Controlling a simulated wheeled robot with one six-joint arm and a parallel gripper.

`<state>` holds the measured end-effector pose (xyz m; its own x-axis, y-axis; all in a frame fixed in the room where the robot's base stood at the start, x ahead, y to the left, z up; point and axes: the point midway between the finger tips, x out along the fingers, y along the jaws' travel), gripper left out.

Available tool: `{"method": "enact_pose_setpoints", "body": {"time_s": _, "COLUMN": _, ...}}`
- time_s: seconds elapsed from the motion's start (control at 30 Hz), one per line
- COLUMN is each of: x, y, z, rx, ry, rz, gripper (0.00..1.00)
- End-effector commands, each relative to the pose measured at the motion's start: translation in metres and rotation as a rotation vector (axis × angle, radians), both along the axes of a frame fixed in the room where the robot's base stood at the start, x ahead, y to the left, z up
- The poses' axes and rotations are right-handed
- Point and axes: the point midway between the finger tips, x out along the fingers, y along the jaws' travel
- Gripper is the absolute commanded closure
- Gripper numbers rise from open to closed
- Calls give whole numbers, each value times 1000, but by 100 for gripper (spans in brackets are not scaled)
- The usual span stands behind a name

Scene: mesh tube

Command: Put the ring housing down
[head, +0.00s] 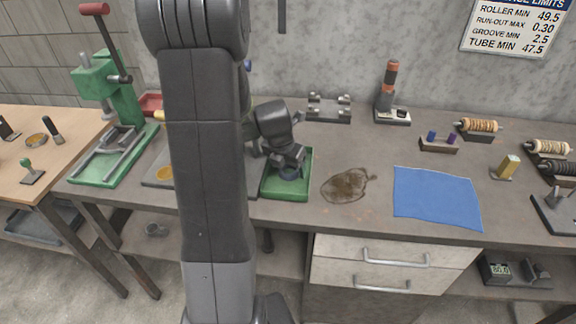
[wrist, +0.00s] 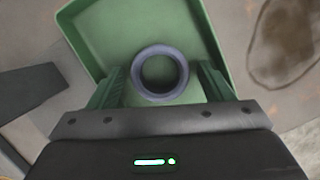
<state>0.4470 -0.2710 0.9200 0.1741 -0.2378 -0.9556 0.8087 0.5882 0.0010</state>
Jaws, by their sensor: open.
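The ring housing is a grey-blue ring (wrist: 160,73) that lies in a green tray (wrist: 205,30), seen from above in the wrist view. My gripper (wrist: 163,82) is open, with one finger on each side of the ring and a gap visible at both sides. In the head view my gripper (head: 288,170) is over the green tray (head: 290,192), and the ring (head: 289,175) shows only partly beneath it. The tray's near part is hidden by my gripper in the wrist view.
A dark stain (head: 348,185) marks the bench right of the tray, and a blue cloth (head: 437,198) lies farther right. Metal supports (head: 328,108) and an orange-topped instrument (head: 391,95) stand behind. A green press (head: 110,90) stands at the left. Rollers (head: 480,126) are at the right.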

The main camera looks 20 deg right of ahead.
Motion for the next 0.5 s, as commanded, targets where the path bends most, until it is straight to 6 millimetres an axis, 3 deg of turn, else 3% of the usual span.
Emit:
{"method": "enact_pose_setpoints", "body": {"time_s": 0.23, "x": -1, "y": 2, "z": 15, "rx": -2, "ry": -3, "rz": -1, "gripper": 26}}
{"method": "enact_pose_setpoints", "body": {"time_s": 0.5, "x": -9, "y": 14, "z": 62, "rx": -2, "ry": -5, "rz": 1, "gripper": 26}}
